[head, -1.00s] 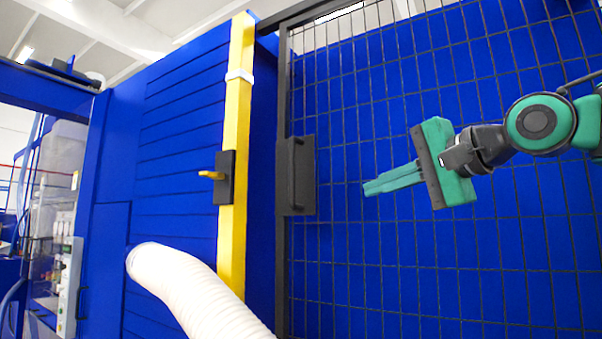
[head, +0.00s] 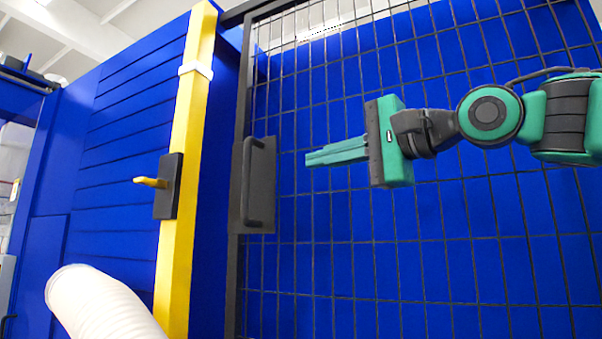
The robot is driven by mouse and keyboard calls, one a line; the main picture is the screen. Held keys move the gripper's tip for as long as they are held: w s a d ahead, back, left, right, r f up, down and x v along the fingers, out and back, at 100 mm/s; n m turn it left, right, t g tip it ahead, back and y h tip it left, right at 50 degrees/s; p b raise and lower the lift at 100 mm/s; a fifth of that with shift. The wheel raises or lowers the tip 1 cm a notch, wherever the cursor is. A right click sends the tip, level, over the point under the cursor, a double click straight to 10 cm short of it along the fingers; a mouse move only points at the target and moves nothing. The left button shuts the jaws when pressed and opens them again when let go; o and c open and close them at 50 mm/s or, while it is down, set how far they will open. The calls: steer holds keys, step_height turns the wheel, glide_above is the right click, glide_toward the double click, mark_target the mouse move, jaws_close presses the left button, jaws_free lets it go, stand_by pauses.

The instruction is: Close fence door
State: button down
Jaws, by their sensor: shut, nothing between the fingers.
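The fence door (head: 440,240) is a black wire mesh panel in a dark frame, filling the right half of the head view. A dark plate with a vertical handle (head: 258,185) sits at its left edge. A yellow post (head: 187,165) stands to the left, with a dark latch plate and a yellow lever (head: 150,182). A gap with blue behind it shows between the post and the door's frame. My green gripper (head: 308,159) is shut and empty, in front of the mesh, pointing left, to the right of the handle and apart from it in the picture.
A white ribbed hose (head: 105,305) rises at the lower left, in front of a blue slatted wall (head: 125,150). Blue panelling shows behind the mesh. The floor by the door is out of view.

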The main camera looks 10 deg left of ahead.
mark_target(249, 174)
steer(key=shift+g, duration=0.3)
steer(key=x, duration=0.9)
steer(key=s+x, duration=0.1)
steer(key=x, duration=0.4)
steer(key=shift+a+r, duration=0.1)
steer(key=shift+a, duration=0.2)
